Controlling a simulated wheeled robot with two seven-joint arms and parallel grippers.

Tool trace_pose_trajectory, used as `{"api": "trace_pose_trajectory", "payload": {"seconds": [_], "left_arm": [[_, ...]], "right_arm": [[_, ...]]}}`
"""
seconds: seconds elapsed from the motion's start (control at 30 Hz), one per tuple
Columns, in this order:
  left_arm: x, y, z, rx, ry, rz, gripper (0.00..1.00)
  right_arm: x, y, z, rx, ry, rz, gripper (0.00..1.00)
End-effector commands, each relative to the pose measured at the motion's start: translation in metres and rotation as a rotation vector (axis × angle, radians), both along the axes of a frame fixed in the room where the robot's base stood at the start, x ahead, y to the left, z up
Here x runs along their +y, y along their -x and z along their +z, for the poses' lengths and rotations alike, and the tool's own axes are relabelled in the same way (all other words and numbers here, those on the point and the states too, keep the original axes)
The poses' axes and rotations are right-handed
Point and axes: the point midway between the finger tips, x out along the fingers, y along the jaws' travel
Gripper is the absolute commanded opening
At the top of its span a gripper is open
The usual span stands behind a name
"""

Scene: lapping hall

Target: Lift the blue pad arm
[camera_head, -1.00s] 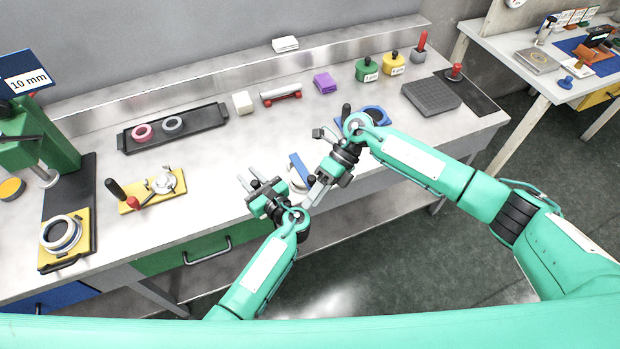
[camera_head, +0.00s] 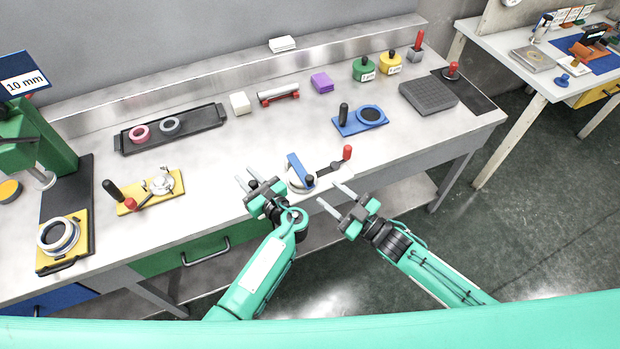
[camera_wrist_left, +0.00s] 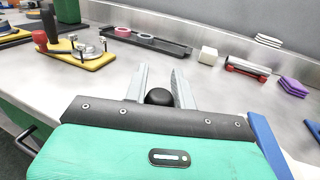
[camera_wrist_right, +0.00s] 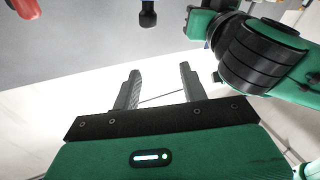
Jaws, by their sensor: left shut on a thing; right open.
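The blue pad arm (camera_head: 299,168) is a narrow blue bar over a round white base (camera_head: 292,187) near the bench's front edge; a black knob is at its near end. Part of a blue bar shows at the right of the left wrist view (camera_wrist_left: 268,143). My left gripper (camera_head: 246,177) is just left of the base. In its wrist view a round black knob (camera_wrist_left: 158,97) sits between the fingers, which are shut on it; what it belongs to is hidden. My right gripper (camera_head: 331,195) is open and empty, right of the base at the front edge.
A dark lever with a red knob (camera_head: 347,152) extends right of the white base. A blue plate with a black handle (camera_head: 343,115) stands behind it. A yellow fixture (camera_head: 173,181) is to the left. A black tray (camera_head: 205,116) with two rings lies further back.

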Motion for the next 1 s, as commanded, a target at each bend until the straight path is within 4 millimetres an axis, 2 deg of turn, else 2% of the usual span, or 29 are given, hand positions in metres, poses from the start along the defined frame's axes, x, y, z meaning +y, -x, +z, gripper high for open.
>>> {"api": "trace_pose_trajectory", "payload": {"seconds": [0.13,0.23,0.37,0.8,1.0], "left_arm": [[0.0,0.0,0.0,0.0,0.0,0.0,0.0],[0.0,0.0,0.0,0.0,0.0,0.0,0.0],[0.0,0.0,0.0,0.0,0.0,0.0,0.0],[0.0,0.0,0.0,0.0,0.0,-0.001,0.0],[0.0,0.0,0.0,0.0,0.0,-0.001,0.0]], "right_arm": [[-0.014,0.008,-0.024,0.185,-0.056,-0.077,0.44],[-0.019,0.01,-0.031,0.245,-0.075,-0.102,0.44],[-0.015,0.005,-0.034,0.269,-0.084,-0.111,0.44],[0.038,-0.058,-0.033,0.265,-0.083,-0.11,0.44],[0.053,-0.076,-0.034,0.265,-0.081,-0.109,0.44]]}}
